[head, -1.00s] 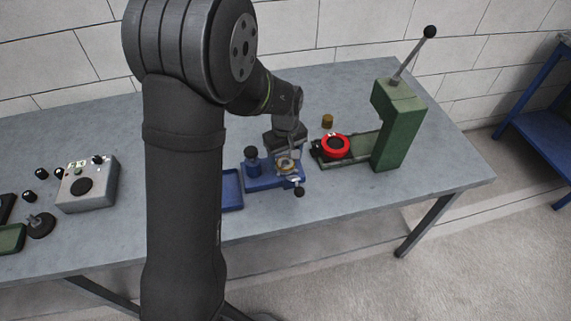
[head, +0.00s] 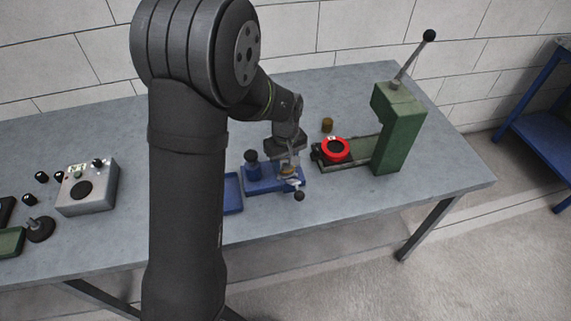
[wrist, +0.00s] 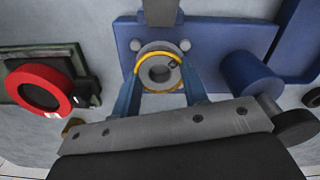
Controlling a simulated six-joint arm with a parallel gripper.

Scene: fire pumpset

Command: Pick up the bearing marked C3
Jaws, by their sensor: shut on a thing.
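My gripper (wrist: 161,82) is shut on a grey ring-shaped bearing (wrist: 147,74) with a yellow-orange rim, one finger on each side. The bearing is in front of the blue fixture (wrist: 212,38); whether they touch is unclear. A small dark mark shows on the bearing's face, too small to read as C3. In the head view my gripper (head: 289,172) is over the right end of the blue fixture (head: 262,181), and the bearing is mostly hidden there.
A green press (head: 398,130) with a lever stands to the right, with a red ring (head: 335,150) on its base. A small brass piece (head: 327,125) stands behind it. A blue tray (head: 233,192) lies left of the fixture. A grey control box (head: 88,190) is farther left.

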